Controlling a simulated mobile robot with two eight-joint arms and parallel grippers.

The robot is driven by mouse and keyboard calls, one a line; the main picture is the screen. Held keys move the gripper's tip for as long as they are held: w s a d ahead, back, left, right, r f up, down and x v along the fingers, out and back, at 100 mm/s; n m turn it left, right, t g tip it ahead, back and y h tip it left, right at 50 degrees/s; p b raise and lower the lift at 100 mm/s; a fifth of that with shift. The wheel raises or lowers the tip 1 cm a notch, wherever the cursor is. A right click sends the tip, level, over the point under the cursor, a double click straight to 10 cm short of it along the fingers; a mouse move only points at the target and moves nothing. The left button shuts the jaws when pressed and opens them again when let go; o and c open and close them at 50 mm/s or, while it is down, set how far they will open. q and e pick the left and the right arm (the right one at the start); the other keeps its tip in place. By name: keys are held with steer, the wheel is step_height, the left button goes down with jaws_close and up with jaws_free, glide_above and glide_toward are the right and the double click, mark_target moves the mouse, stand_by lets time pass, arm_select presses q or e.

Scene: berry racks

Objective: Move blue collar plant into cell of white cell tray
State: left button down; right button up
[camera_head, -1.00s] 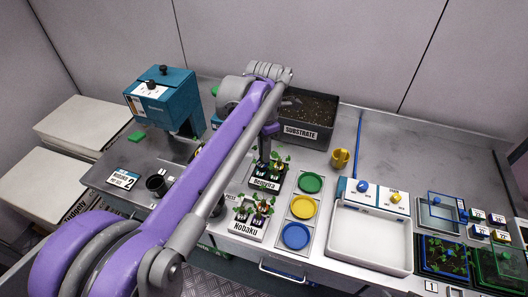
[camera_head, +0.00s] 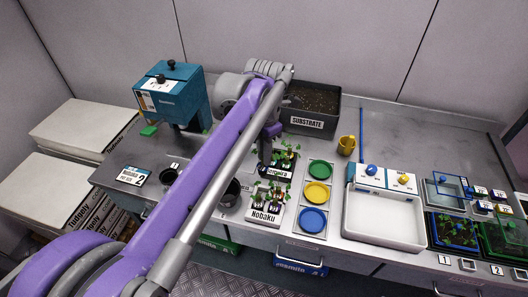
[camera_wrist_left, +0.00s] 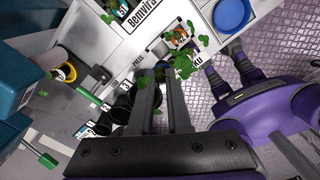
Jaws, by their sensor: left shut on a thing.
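My left gripper (camera_head: 265,158) reaches down over the two plant trays; in the left wrist view its two dark fingers (camera_wrist_left: 163,80) are shut on the blue collar plant, whose leaves (camera_wrist_left: 183,63) spread around the tips. The collar is mostly hidden. The white cell tray (camera_head: 263,221), marked Nobaku, holds several plants. The dark Bemvira tray (camera_head: 277,173) stands just behind it, partly covered by my gripper.
Green, yellow and blue discs (camera_head: 313,219) lie right of the trays. A dark pot (camera_head: 230,193) stands to the left. The substrate bin (camera_head: 311,124) and yellow cup (camera_head: 346,145) are behind. A white basin (camera_head: 383,232) sits farther right.

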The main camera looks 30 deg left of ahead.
mark_target(264, 168)
arm_select(q)
steer(key=shift+s+f+b, duration=0.1)
steer(key=shift+f+b, duration=1.35)
steer(key=shift+f, duration=1.05)
steer(key=shift+f+b, duration=1.75)
steer(key=shift+f, duration=1.45)
arm_select(e)
step_height(264, 168, down, 8)
steer(key=s, duration=0.2)
arm_select(q)
steer(key=c, duration=0.8)
jaws_free()
steer(key=shift+r, duration=0.15)
arm_select(e)
steer(key=shift+r, duration=0.15)
arm_select(q)
steer(key=shift+r+p, duration=2)
steer(key=shift+r, duration=0.6)
steer(key=shift+r+p, duration=1.15)
steer(key=shift+r, duration=0.7)
arm_select(e)
step_height(264, 168, up, 7)
steer(key=w, duration=0.1)
steer(key=shift+w, duration=0.4)
steer(key=shift+s, duration=0.1)
